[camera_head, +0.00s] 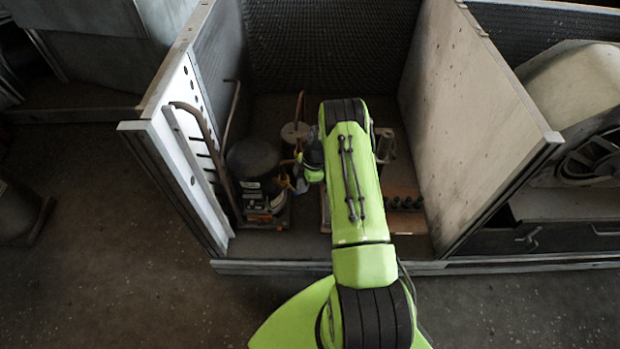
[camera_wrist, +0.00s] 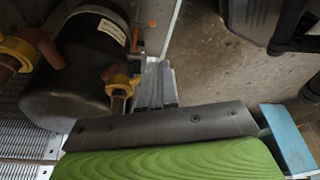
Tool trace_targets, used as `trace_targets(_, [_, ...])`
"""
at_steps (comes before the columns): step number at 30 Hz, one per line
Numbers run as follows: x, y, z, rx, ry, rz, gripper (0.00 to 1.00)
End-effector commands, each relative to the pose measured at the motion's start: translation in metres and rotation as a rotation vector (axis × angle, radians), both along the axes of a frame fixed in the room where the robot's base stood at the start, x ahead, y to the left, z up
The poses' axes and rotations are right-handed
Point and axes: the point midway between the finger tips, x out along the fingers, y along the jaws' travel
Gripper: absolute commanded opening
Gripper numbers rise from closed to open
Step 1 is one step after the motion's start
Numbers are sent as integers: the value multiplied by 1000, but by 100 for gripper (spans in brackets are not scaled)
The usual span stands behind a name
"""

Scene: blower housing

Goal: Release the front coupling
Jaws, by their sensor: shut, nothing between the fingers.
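A dark compressor tank (camera_head: 253,158) stands at the left inside the open housing; it fills the upper left of the wrist view (camera_wrist: 75,70). Two yellow couplings with copper-coloured pipe ends show in the wrist view. One coupling (camera_wrist: 120,83) is near the middle, on the side toward the open floor, and appears to be the front one. The other coupling (camera_wrist: 17,52) is at the left edge. My gripper (camera_wrist: 157,75) is shut and empty, its grey fingers just right of the middle coupling; I cannot tell whether they touch. In the head view my arm mostly hides the gripper.
A white-edged left wall (camera_head: 178,120) with a bent pipe (camera_head: 205,140) and a pale right partition (camera_head: 470,110) bound the bay. A brown block with several dark knobs (camera_head: 405,203) lies right of my arm. The floor in front (camera_head: 130,290) is clear.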

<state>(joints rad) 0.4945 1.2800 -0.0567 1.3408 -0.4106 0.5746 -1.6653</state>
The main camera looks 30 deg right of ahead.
Motion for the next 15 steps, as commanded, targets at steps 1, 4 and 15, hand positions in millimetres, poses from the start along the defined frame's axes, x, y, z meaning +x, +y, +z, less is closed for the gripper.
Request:
trace_targets(1, [-3, 6, -1, 1, 7, -41, 0])
trace_targets(4, [-6, 13, -2, 0, 9, -134, 0])
trace_targets(15, [-8, 38, -4, -1, 9, -437, 0])
